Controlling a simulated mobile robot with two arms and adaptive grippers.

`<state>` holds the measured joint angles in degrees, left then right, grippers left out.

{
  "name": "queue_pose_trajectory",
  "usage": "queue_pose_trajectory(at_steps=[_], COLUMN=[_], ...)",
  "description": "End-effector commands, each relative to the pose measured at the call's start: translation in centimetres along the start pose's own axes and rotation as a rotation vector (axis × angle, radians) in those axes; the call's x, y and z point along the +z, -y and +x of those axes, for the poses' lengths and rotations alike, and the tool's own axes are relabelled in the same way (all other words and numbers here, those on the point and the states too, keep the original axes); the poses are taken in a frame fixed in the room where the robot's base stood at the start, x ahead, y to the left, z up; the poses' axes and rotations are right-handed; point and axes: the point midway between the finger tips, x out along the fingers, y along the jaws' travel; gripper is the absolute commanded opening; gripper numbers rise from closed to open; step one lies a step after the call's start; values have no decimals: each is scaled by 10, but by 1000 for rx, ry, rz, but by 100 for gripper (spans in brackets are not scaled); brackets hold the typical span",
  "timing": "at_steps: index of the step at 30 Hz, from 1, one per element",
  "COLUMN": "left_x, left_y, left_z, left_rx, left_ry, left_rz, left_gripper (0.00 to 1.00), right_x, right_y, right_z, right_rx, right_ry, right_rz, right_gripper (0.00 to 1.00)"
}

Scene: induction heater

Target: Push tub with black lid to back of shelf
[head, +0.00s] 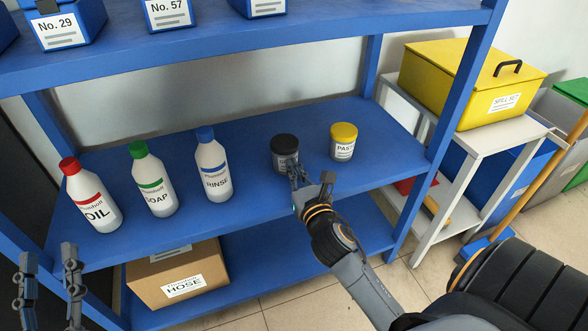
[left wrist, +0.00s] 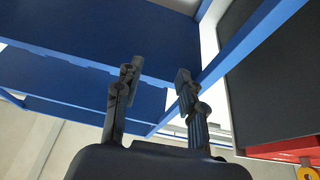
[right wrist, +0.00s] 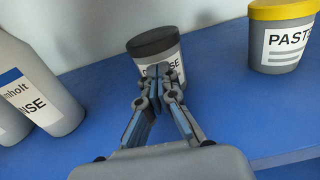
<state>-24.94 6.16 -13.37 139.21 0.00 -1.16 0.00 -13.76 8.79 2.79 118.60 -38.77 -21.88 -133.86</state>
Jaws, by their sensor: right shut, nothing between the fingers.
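The tub with the black lid (head: 285,147) stands upright on the middle blue shelf (head: 255,220), between the RINSE bottle and a yellow-lidded tub. In the right wrist view the tub (right wrist: 153,46) is straight ahead, its label partly hidden by my fingers. My right gripper (head: 298,172) is shut and empty, its fingertips in front of the tub's label; it also shows in the right wrist view (right wrist: 158,72). I cannot tell whether they touch the tub. My left gripper (head: 48,262) is open and empty at the lower left, in front of the shelf unit; its fingers also show in the left wrist view (left wrist: 157,75).
The PASTE tub with yellow lid (head: 343,142) stands right of the black-lidded tub. The RINSE (head: 213,170), SOAP (head: 153,183) and OIL (head: 90,199) bottles stand to the left. Bare shelf lies behind the tub. A HOSE box (head: 175,270) sits below.

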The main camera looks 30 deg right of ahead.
Motion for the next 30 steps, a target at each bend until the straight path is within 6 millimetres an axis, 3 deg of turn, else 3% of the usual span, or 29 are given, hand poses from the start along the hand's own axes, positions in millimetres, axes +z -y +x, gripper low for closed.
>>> queue_pose_trajectory(at_steps=[8,14,20,24,30], left_x=[2,34,76,97,99], left_y=[0,6,12,16,16], left_z=[0,-5,-26,-42,-42], left_rx=[0,-12,-27,-36,-35], left_ry=[14,211,475,612,607], left_rz=[0,7,12,14,14], left_gripper=[40,40,40,40,40], right_x=[1,4,4,3,0], right_y=[0,-1,0,0,0], right_z=[2,24,62,100,148], right_rx=[0,1,1,0,0], right_ry=[1,2,3,3,3], right_rz=[0,-1,-3,-4,-2], right_gripper=[0,0,0,0,0])
